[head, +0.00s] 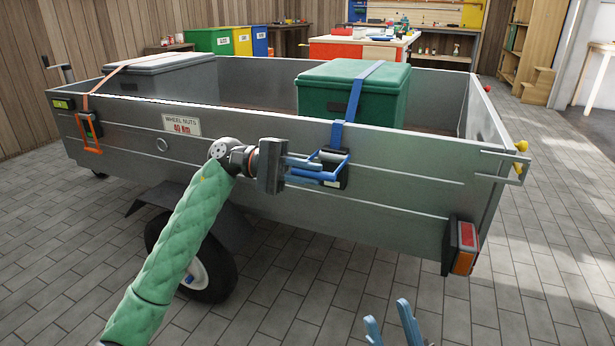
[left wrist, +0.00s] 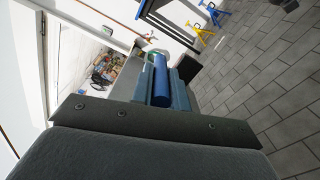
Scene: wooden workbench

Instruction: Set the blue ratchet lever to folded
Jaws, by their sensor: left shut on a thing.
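The blue ratchet (head: 341,160) is on the near side wall of the grey trailer, below a blue strap (head: 338,133) that runs over a green box. Its blue lever (head: 318,175) is a U-shaped frame sticking out from the dark ratchet body. My left gripper (head: 310,169) is shut on the lever's end, in front of the wall. In the left wrist view the blue lever bar (left wrist: 161,80) lies between the grey-blue fingers. My right gripper (head: 391,328) is low at the bottom edge, its two fingers apart, empty and away from the trailer.
An orange ratchet (head: 91,133) and strap hold a grey box (head: 160,70) at the trailer's left end. The green box (head: 375,95) stands behind the blue ratchet. A tail light (head: 464,246) and yellow-tipped latch (head: 520,148) project at the right corner. The paved floor in front is clear.

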